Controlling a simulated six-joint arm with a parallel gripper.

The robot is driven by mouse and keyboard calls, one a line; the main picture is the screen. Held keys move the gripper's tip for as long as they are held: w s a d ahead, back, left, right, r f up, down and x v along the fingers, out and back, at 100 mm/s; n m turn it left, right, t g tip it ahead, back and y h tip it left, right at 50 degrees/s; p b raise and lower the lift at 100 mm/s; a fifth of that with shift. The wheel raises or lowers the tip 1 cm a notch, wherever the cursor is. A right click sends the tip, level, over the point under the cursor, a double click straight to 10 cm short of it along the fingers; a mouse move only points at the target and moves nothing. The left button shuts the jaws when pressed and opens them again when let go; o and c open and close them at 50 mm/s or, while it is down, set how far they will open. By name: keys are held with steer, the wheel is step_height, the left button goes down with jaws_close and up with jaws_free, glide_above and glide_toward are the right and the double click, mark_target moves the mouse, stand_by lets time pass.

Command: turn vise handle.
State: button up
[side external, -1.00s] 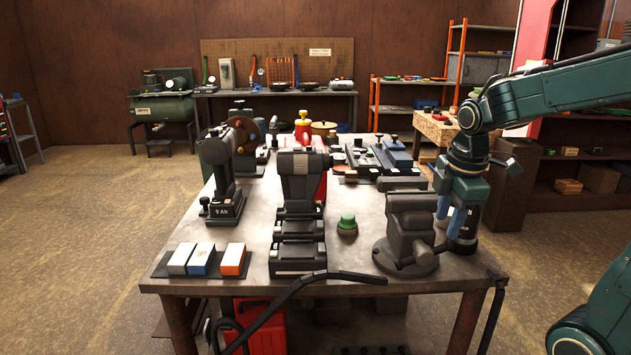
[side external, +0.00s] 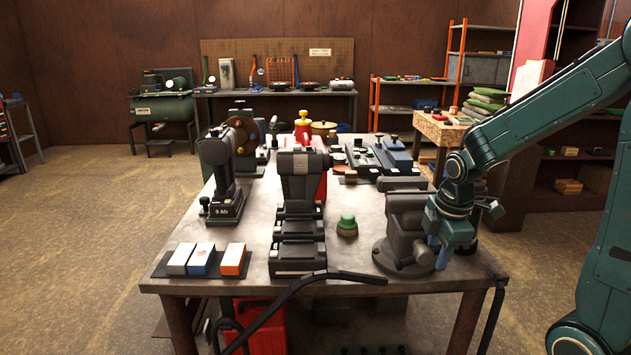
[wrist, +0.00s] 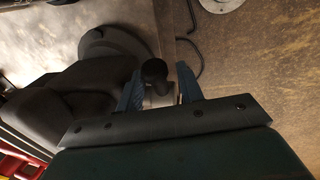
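The dark grey vise (side external: 402,225) stands on its round base at the table's right front corner. In the wrist view the vise body (wrist: 75,105) fills the left side. A black rounded knob, which looks like the end of the vise handle (wrist: 154,72), shows between my blue fingers. My gripper (side external: 438,262) is low at the right side of the vise, pointing down. In the wrist view my gripper (wrist: 160,78) is open, one finger on each side of the knob, with a clear gap to the right finger. I cannot tell whether the left finger touches it. The rest of the handle is largely hidden.
A black cable (side external: 340,277) lies along the table's (side external: 480,285) front edge. Open floor lies to the right.

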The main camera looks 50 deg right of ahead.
jaws_close()
steer(key=shift+s+f, duration=0.1)
steer(key=shift+s, duration=0.05)
steer(key=shift+f+t+y, duration=0.15)
steer(key=shift+t+y, duration=0.15)
steer(key=shift+y, duration=0.1)
steer(key=shift+s+f+t+y, duration=0.1)
steer(key=shift+f+t+y, duration=0.2)
steer(key=shift+t+y, duration=0.35)
